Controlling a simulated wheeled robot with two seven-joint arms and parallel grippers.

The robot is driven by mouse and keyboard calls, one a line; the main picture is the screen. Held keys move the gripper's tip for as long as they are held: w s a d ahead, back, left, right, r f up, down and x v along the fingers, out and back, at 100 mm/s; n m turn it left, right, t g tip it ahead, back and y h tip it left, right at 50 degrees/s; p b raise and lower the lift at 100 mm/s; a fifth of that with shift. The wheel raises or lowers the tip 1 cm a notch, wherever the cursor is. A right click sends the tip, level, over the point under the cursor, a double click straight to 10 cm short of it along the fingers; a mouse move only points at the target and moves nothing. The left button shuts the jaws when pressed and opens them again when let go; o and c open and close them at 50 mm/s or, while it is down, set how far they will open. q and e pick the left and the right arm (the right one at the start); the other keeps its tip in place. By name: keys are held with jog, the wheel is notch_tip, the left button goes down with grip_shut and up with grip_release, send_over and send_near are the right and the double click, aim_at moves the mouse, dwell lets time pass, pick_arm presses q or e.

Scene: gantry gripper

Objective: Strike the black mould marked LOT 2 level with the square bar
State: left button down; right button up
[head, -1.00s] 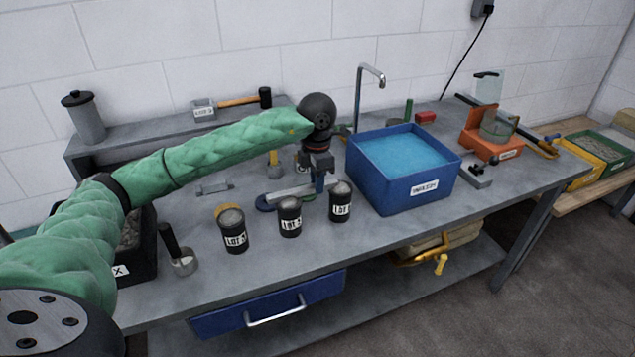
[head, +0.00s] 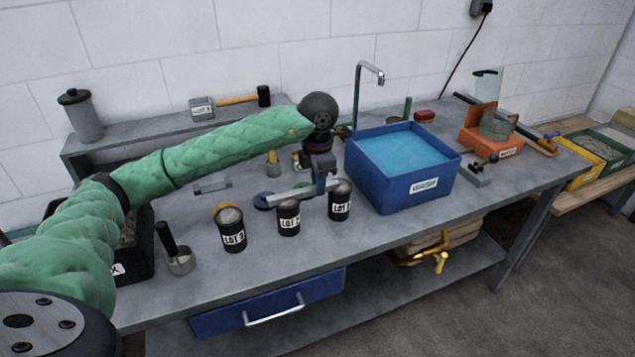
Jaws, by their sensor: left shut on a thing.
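Three black moulds with white LOT labels stand in a row: a left mould (head: 233,238), a middle mould (head: 289,222) and a right mould (head: 340,207). Their lot digits are too blurred to read surely. My left gripper (head: 321,186) points down and is shut on the square bar (head: 290,195), a pale grey bar lying across the picture. The bar passes in front of the middle mould's top and hides its fill. I cannot tell whether it touches the rim. My right gripper is out of view.
A blue water tank (head: 410,190) stands right of the moulds. A scoop (head: 180,262) and a black box (head: 133,262) are at the left. A mallet (head: 245,98) lies on the rear shelf. The bench front before the moulds is clear.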

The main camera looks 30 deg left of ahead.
pick_arm(q)
jog(key=shift+s+d+b, duration=0.55)
jog(key=shift+d, duration=0.05)
jog(key=shift+f, duration=0.1)
dwell(0.5)
jog(key=shift+w+a+b, duration=0.3)
jog(key=shift+b, duration=0.15)
jog(key=shift+w+a, duration=0.1)
jog(key=shift+a, duration=0.05)
jog(key=shift+w+a+b, duration=0.2)
jog(key=shift+b, duration=0.15)
jog(key=shift+a, duration=0.1)
jog(key=shift+w+a+b, duration=0.15)
jog(key=shift+w+b, duration=0.05)
jog(key=shift+b, duration=0.2)
jog(key=shift+w+a+b, duration=0.2)
jog(key=shift+b, duration=0.25)
